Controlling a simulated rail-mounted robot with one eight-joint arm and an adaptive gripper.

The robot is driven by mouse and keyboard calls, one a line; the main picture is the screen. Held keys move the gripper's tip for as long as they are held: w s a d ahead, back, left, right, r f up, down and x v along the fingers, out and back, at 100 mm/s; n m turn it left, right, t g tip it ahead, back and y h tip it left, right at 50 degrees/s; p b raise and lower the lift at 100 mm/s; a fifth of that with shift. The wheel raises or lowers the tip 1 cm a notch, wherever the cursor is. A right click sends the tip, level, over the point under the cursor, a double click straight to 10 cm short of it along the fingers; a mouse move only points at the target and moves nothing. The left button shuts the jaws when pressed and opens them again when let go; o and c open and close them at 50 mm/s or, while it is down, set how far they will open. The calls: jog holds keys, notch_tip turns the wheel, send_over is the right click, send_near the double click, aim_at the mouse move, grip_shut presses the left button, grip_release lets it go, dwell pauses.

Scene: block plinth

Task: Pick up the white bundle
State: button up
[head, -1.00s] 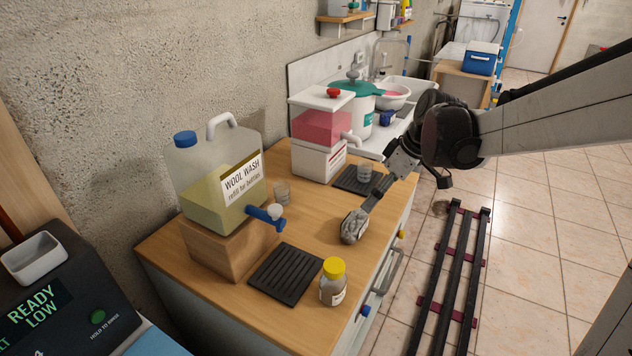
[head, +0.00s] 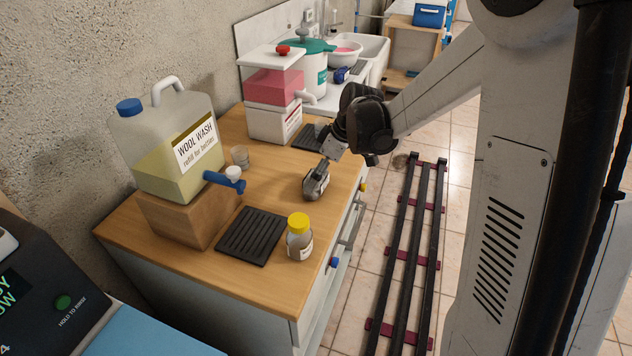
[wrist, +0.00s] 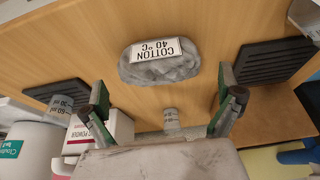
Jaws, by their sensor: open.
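The bundle (head: 312,188) is a small, rounded, greyish-white lump on the wooden counter (head: 270,203). In the wrist view the bundle (wrist: 158,72) carries a white tag reading "COTTON 40 °C", upside down. My gripper (head: 320,170) comes down over it from the back right in the head view, and the fingers partly hide it. In the wrist view my gripper (wrist: 166,92) is open, with a green-padded finger on each side below the bundle in the picture. Nothing is between the fingers; I cannot tell the remaining height.
A wool wash jug (head: 150,130) stands on a wooden block (head: 180,215) with its tap forward. A black ribbed mat (head: 252,235) and a yellow-capped bottle (head: 299,238) are in front. A glass cup (head: 240,156) and a pink dispenser (head: 274,100) stand behind. Bare counter surrounds the bundle.

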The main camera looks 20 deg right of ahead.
jog(key=x, duration=0.4)
jog(key=shift+d+f, duration=0.1)
jog(key=shift+f, duration=0.05)
jog(key=c, duration=0.9)
jog(key=shift+c, duration=0.2)
